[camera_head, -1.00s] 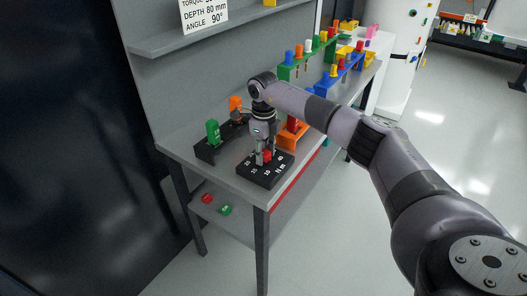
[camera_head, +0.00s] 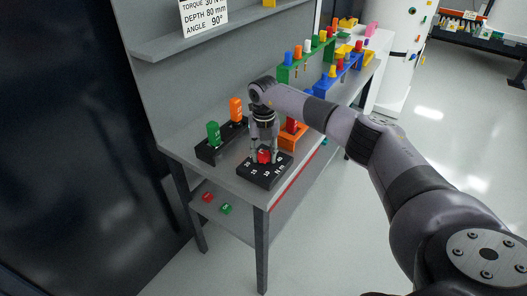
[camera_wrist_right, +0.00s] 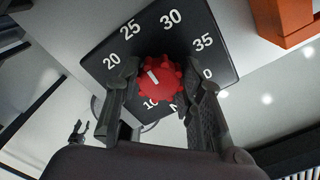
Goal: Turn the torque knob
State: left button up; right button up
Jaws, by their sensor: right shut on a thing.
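The red torque knob (camera_head: 264,156) sits on a black dial block (camera_head: 258,177) with white numbers, near the table's front corner. My right gripper (camera_head: 264,157) points down over it with one finger on each side. In the right wrist view its fingers are shut on the knob (camera_wrist_right: 160,82). The knob's white mark slants to the upper left, roughly toward between 20 and 25 on the dial (camera_wrist_right: 195,65). A finger covers part of the lower numbers. A small dark two-pronged shape (camera_wrist_right: 76,133), perhaps my left gripper, shows at the lower left there.
A sign (camera_head: 204,14) reads torque 30, depth 80 mm, angle 90°. A dark holder (camera_head: 208,152) with a green piece (camera_head: 213,132) and an orange piece (camera_head: 236,108) stands behind the dial. An orange block (camera_head: 293,138) is close on the right. Coloured tool racks stand farther back.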

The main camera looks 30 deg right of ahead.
aim_at(264, 154)
jog(key=m+p, duration=0.1)
jog(key=m, duration=0.3)
jog(key=shift+r+p, duration=0.15)
jog(key=shift+p, duration=0.15)
jog(key=shift+d+m+p, duration=0.1)
jog(key=shift+m+p, duration=0.6)
jog(key=shift+m, duration=1.4)
jog(key=o, duration=1.2)
jog(key=shift+c, duration=0.2)
notch_tip(264, 154, up, 12)
